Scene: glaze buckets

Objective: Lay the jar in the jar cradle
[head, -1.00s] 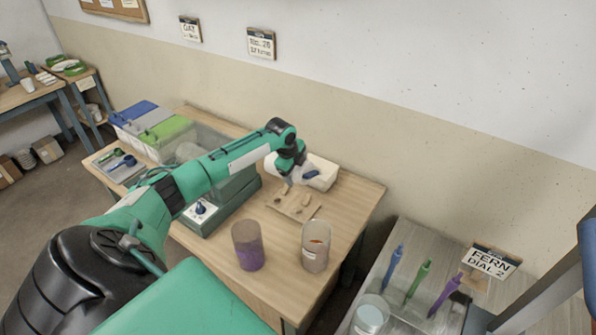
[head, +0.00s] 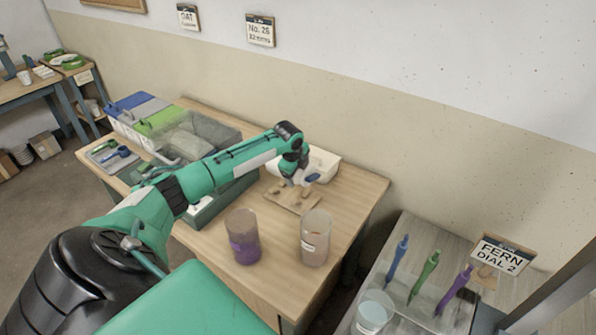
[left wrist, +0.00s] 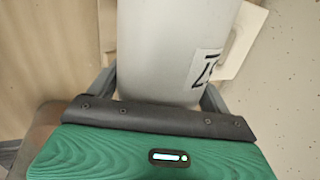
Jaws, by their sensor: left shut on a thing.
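My left gripper (head: 302,179) is at the back right of the wooden table, low over a wooden board with small pegs (head: 291,198), which looks like the jar cradle. In the left wrist view the jar (left wrist: 170,50), a pale grey cylinder with a white label bearing a black mark, stands between the fingers, and the gripper is shut on it. My right gripper is not in view.
A purple-filled bucket (head: 243,240) and a pale bucket (head: 315,240) stand at the table's front. Lidded bins (head: 160,122) stand at the left. A grey side table (head: 395,300) holds coloured tools and a clear container.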

